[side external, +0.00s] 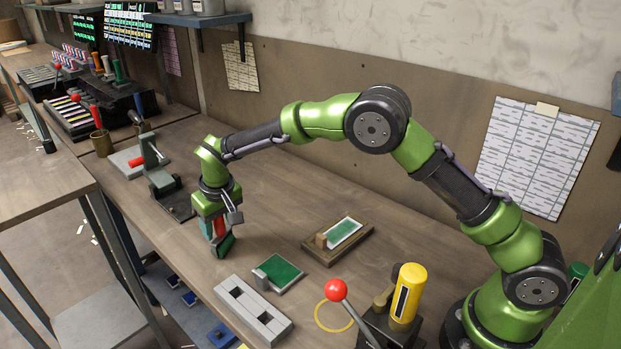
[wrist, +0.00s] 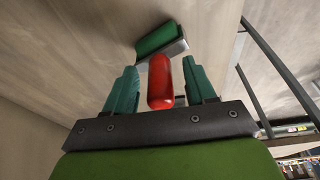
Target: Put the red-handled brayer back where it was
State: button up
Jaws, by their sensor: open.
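The red-handled brayer (wrist: 160,80) has a red handle and a green roller in a metal frame. In the wrist view its handle points toward me between my two teal fingers, with a small gap on each side. Its roller end lies beyond the fingertips, against the wooden bench top. In the side external view the red handle (side external: 219,227) shows partly, behind and between the fingers. My gripper (side external: 216,238) is open around the handle, low over the bench near its front edge. Whether the roller touches the wood is hard to tell.
A grey block with two square openings (side external: 271,325), a green inked plate (side external: 279,271) and a wooden frame with a green print (side external: 354,240) lie to the right. A red-knobbed lever (side external: 336,290) and yellow cylinder (side external: 408,292) stand nearer. A dark press (side external: 172,196) stands left.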

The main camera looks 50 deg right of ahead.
jog(key=s+d+r+y, duration=0.15)
jog(key=s+r, duration=0.25)
jog(key=r, duration=0.5)
jog(key=s+d+r+h, duration=0.1)
jog(key=s+d+r, duration=0.25)
jog(key=r, duration=0.55)
jog(key=s+d+m+t+y, duration=0.1)
jog(key=s+d+t, duration=0.1)
jog(key=s, duration=1)
jog(key=s+d+m+t+y, duration=0.1)
jog(key=s+d, duration=0.4)
jog(key=s, duration=0.7)
jog(key=shift+s+d+r+m+t, duration=0.25)
jog(key=shift+s+r+m+t, duration=0.15)
jog(key=shift+m+t, duration=0.35)
